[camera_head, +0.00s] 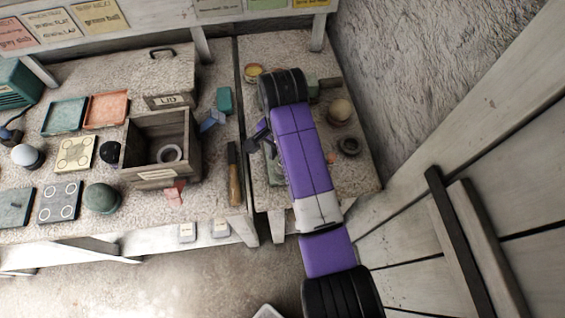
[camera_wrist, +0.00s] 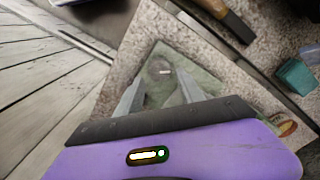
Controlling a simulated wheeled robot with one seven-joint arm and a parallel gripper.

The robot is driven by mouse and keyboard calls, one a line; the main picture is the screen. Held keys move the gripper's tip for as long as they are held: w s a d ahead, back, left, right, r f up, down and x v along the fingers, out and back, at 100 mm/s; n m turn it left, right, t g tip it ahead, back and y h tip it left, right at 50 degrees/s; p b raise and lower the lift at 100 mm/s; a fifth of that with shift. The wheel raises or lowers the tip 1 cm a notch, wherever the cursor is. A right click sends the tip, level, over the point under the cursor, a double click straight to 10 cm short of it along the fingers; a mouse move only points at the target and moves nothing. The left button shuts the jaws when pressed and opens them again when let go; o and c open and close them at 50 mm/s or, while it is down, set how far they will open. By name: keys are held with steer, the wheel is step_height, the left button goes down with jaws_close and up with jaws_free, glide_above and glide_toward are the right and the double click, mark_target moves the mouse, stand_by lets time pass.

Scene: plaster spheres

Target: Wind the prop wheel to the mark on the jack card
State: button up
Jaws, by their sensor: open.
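My gripper (camera_wrist: 160,88) is open in the wrist view, its two grey fingers apart above a greenish slab (camera_wrist: 200,62). A dark round piece with a small pale mark (camera_wrist: 161,70) sits on the slab, just beyond the fingertips; it may be the prop wheel, but I cannot tell. Nothing is held between the fingers. In the head view my gripper (camera_head: 254,143) is a small dark shape left of my purple arm, over the right-hand table. The greenish slab (camera_head: 273,168) shows there only in part, with my arm hiding the rest.
A wooden-handled tool (camera_head: 234,172) lies along the left table's edge, by the gap between tables. An open box (camera_head: 140,155) with a white ring stands left. A plaster wall (camera_head: 410,80) bounds the right.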

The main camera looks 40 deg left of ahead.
steer(key=shift+r, duration=1.85)
